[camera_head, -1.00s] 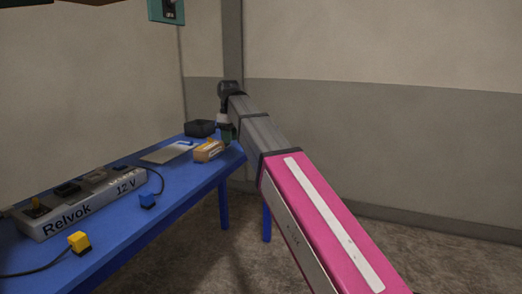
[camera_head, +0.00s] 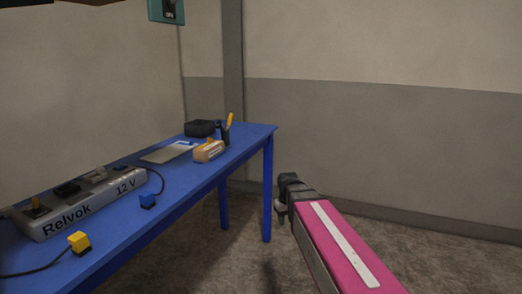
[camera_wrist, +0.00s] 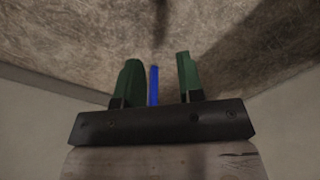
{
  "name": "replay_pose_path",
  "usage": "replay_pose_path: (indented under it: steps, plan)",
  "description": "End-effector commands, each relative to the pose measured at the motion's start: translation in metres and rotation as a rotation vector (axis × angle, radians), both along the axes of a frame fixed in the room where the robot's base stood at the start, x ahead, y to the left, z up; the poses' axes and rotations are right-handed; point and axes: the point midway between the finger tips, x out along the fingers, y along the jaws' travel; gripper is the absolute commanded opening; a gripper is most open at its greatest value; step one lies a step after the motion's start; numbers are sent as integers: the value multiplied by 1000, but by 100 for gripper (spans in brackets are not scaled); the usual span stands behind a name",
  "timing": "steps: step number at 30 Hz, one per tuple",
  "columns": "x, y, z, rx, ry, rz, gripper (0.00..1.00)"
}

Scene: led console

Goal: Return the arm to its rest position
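My arm shows at the lower right of the head view, with its pink link (camera_head: 345,245) foreshortened and its dark end joint (camera_head: 291,186) right of the blue table, over the floor. In the wrist view my gripper (camera_wrist: 158,62) has its two green fingers apart, with nothing held between them. A blue strip, apparently a table leg (camera_wrist: 154,87), shows in the background between the fingers. The fingers cannot be made out clearly in the head view.
Floor right of the table is clear.

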Motion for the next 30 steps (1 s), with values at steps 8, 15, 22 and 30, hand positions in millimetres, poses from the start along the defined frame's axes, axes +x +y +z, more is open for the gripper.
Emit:
replay_pose_path:
  steps: [8, 15, 22, 30]
  plan:
    - [-63, -59, -74, 0, 2, -218, 35]
    - [-94, -83, -105, 0, -1, -328, 35]
    - [-98, -87, -110, 1, -4, -348, 35]
    - [-97, -86, -110, 0, -3, -346, 35]
